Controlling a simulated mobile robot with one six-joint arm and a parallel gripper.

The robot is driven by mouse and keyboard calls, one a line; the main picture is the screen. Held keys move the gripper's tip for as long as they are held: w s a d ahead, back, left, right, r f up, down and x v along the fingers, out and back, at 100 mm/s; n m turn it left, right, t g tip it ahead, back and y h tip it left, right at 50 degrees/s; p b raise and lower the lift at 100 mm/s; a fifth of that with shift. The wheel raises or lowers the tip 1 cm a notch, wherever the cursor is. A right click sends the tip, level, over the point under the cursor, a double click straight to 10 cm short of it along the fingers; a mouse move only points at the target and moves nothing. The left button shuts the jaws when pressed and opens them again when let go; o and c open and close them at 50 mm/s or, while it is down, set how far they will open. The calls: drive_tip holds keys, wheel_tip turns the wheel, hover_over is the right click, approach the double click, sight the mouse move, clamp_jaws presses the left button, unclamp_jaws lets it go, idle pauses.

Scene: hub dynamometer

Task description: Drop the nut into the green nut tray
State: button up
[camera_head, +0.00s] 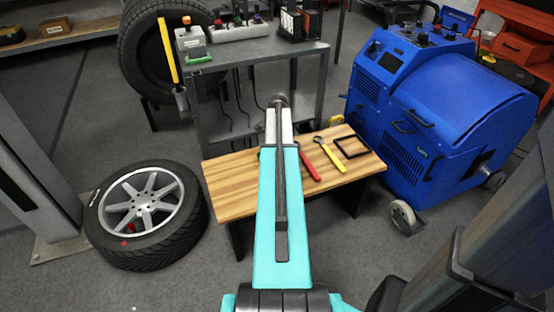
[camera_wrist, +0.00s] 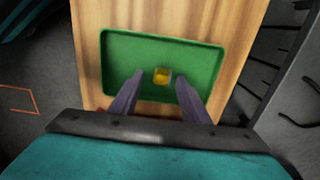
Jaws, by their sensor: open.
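The green nut tray (camera_wrist: 125,50) lies on the wooden bench top in the wrist view. It is a shallow rectangle with a raised rim. A small yellow, brass-like nut (camera_wrist: 161,75) shows inside the tray's outline and appears to rest on its floor. My gripper (camera_wrist: 160,78) is open above the tray, its two dark fingers either side of the nut with gaps between. The exact height of the fingertips above the tray is hard to tell. In the head view my arm hides the tray, the nut and the gripper.
The wooden bench (camera_head: 232,190) also holds a red-handled tool (camera_head: 308,166), a yellow-handled tool (camera_head: 329,154) and a black frame (camera_head: 352,146). A grey shelf rack stands behind. A wheel (camera_head: 146,213) lies left; a blue machine (camera_head: 440,110) stands right.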

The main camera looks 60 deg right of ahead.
wheel_tip(320, 180, up, 11)
drive_tip(key=p, duration=0.1)
drive_tip(key=shift+r+p, duration=0.2)
drive_tip(key=shift+p, duration=0.15)
idle(0.3)
idle(0.4)
